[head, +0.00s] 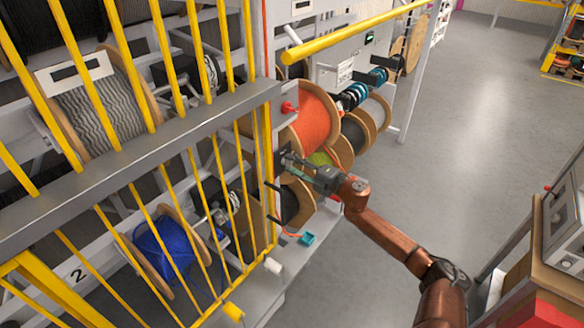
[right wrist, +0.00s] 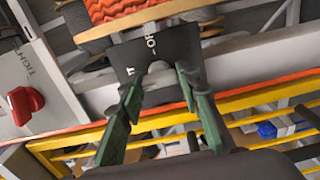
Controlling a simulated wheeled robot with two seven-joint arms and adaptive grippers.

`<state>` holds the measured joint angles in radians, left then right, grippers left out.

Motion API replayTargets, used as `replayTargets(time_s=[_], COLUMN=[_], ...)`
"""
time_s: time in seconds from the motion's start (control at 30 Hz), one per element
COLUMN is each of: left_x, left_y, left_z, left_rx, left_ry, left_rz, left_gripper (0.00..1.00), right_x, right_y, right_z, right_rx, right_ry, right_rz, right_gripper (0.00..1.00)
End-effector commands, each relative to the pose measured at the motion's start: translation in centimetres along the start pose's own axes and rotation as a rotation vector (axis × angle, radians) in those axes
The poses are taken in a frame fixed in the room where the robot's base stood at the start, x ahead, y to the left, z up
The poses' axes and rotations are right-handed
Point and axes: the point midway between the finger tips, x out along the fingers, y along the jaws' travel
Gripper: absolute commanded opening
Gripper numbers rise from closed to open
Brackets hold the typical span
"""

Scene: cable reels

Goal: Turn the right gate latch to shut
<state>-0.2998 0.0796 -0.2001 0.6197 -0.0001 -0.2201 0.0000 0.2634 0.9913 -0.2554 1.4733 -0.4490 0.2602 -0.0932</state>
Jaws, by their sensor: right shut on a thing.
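The right gate latch shows in the right wrist view as a dark plate (right wrist: 178,48) with white lettering, partly cut off by my fingers. Only parts of two words can be read. My right gripper (head: 290,160) reaches in from the right to the edge of the yellow barred gate (head: 268,185). In the right wrist view its two green fingers (right wrist: 158,82) stand on either side of the plate's lower end and are shut on the latch. My left gripper is not in view.
A red knob (head: 288,107) on a grey panel sits close above my gripper. An orange cable reel (head: 314,118) and other reels stand just behind it. A yellow rail (head: 355,30) juts out above. The grey floor (head: 470,120) to the right is clear.

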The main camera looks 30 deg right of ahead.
Motion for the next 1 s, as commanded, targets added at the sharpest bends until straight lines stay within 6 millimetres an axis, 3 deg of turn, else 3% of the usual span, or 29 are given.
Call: replayTargets(time_s=[0.57, 0.6, 0.8, 1.0], left_x=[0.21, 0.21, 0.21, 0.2], left_y=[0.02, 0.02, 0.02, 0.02], left_z=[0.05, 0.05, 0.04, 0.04], left_rx=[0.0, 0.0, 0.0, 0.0], left_ry=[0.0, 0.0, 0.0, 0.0], left_rz=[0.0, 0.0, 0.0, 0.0], left_gripper=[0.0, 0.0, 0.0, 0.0], right_x=[-0.02, -0.02, -0.01, 0.0], right_y=[-0.22, -0.22, -0.13, -0.08], right_z=[-0.12, -0.12, -0.08, -0.05], right_rx=[-0.03, -0.03, -0.029, -0.028], right_ry=[0.003, 0.003, 0.002, 0.001], right_rz=[-0.003, -0.003, -0.002, -0.001], right_gripper=[0.07, 0.34, 0.48, 0.49])
